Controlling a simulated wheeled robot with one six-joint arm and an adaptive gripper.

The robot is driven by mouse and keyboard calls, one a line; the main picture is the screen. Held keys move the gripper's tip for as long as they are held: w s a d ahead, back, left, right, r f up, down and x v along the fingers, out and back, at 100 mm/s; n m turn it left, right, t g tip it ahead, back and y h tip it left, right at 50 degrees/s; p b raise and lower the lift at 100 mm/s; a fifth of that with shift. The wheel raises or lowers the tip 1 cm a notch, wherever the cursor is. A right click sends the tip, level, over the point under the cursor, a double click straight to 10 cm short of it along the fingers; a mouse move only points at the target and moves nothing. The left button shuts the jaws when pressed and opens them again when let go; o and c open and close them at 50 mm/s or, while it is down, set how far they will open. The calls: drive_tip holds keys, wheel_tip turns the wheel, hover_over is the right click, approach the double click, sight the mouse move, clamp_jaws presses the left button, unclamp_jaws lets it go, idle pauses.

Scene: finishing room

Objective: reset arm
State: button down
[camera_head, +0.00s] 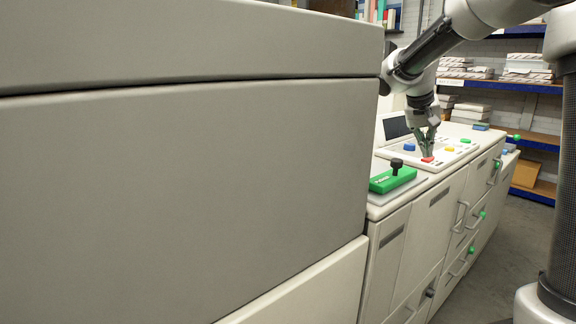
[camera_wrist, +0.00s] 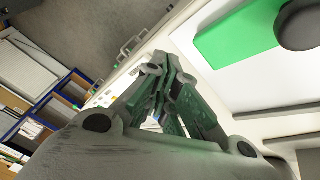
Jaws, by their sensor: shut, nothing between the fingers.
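My gripper (camera_head: 427,152) is shut and empty. In the head view it points down, with its fingertips at or just above a red button (camera_head: 427,160) on the control panel (camera_head: 440,157) of a long cream machine; I cannot tell whether they touch. In the wrist view my gripper (camera_wrist: 160,62) fills the middle, its fingers together, and hides the red button. My arm reaches in from the upper right of the head view.
A green block with a black knob (camera_head: 392,177) sits on the machine top, nearer than my gripper; the green part (camera_wrist: 235,35) also shows in the wrist view. A large grey cabinet (camera_head: 190,160) fills the left. Shelves (camera_head: 530,88) stand behind; the floor (camera_head: 505,265) at right is clear.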

drive_tip(key=s+a+f+n+y, duration=0.1)
drive_tip(key=s+f+n+y, duration=0.1)
drive_tip(key=s, duration=1.4)
drive_tip(key=s+a+f+n+t+y, duration=0.1)
drive_tip(key=s+a+f+n+y, duration=0.1)
drive_tip(key=s, duration=1.4)
drive_tip(key=shift+n+y, duration=0.3)
drive_tip(key=c, duration=2.2)
unclamp_jaws()
